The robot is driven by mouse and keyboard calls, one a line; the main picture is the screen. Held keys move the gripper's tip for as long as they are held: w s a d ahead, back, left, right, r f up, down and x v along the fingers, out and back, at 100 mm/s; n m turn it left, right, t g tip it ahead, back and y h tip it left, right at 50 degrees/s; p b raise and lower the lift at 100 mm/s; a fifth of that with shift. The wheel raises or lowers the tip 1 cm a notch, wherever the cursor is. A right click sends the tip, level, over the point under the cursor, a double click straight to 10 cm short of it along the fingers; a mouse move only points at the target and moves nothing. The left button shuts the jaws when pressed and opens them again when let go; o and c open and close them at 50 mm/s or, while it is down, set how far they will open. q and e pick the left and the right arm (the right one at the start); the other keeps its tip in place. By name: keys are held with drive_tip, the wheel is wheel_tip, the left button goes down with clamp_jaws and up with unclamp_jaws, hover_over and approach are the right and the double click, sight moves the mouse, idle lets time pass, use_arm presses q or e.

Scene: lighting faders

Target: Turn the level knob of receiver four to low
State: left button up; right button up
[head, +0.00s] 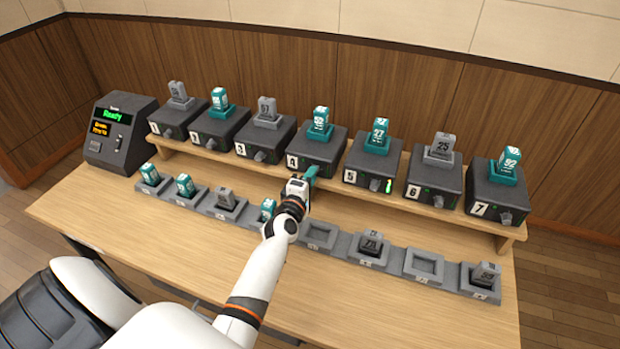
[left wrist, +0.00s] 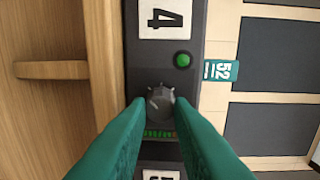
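Receiver four (head: 320,150) is a dark box on the raised wooden shelf, with a teal pack (head: 320,118) standing in its top. In the left wrist view its white "4" label (left wrist: 164,18), a lit green light (left wrist: 183,60) and the grey round level knob (left wrist: 160,103) show. A green level bar (left wrist: 160,134) is lit beside the knob. My left gripper (head: 309,176) is at the front of receiver four and hides the knob in the head view. Its teal fingers (left wrist: 160,106) are apart, one on each side of the knob; contact is unclear. My right gripper is out of view.
Receiver three (head: 265,138) and receiver five (head: 372,161) stand on either side. A row of grey trays, including an empty one (head: 424,267), lies in front of the shelf. A dark console (head: 118,135) reading "Ready" stands at the left. The front table (head: 400,310) is clear.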

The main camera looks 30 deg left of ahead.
use_arm(q)
drive_tip(key=o, duration=0.4)
drive_tip(key=v, duration=1.2)
drive_tip(key=shift+d+b, duration=0.1)
drive_tip(key=shift+b, duration=0.25)
